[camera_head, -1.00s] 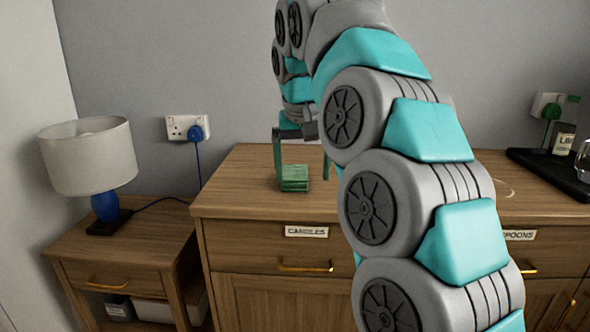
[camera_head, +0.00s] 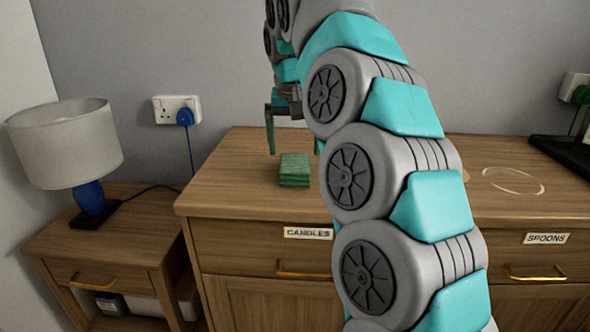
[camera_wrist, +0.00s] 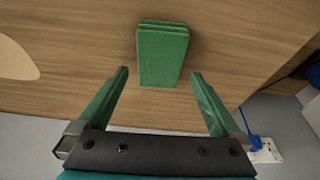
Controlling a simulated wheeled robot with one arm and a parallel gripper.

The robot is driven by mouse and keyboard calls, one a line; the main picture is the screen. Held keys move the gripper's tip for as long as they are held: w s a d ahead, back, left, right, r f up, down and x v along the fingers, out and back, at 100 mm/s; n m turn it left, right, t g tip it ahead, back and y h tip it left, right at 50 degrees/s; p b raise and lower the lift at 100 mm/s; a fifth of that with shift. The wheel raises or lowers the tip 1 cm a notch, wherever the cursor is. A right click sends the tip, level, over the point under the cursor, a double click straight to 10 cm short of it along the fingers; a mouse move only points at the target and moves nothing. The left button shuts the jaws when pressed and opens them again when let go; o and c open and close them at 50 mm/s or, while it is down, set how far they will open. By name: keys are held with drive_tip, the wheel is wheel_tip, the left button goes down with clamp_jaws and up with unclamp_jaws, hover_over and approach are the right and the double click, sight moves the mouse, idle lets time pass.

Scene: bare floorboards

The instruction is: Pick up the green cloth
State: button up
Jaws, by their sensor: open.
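The green cloth (camera_head: 295,170) is a small folded stack lying on the wooden cabinet top, left of my arm in the head view. In the wrist view the cloth (camera_wrist: 162,55) lies flat at the upper middle, beyond the fingertips. My gripper (camera_wrist: 158,75) is open and empty, with its two green fingers apart on either side of the cloth's near end. In the head view my gripper (camera_head: 294,148) hangs just behind and above the cloth, and my arm partly hides its right finger. I cannot tell the exact height of the fingertips over the top.
A lamp (camera_head: 68,145) stands on a lower bedside table (camera_head: 110,260) at left. A wall socket (camera_head: 177,109) with a blue plug is behind. The cabinet (camera_head: 235,200) has drawers labelled CANDLES and SPOONS. A pale ring mark (camera_head: 513,180) lies at right; a dark tray (camera_head: 565,152) sits beyond.

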sight(295, 162)
drive_tip(key=shift+x, duration=1.95)
drive_tip(key=c, duration=1.2)
drive_tip(key=shift+o, duration=0.2)
drive_tip(key=shift+r, duration=0.15)
drive_tip(key=shift+r, duration=1.65)
drive_tip(key=s+d+r+b, duration=0.1)
drive_tip(key=s+d+b, duration=0.1)
drive_tip(key=s+d, duration=0.7)
drive_tip(key=s, duration=0.4)
drive_tip(key=shift+s+r, duration=0.15)
drive_tip(key=shift+r, duration=0.05)
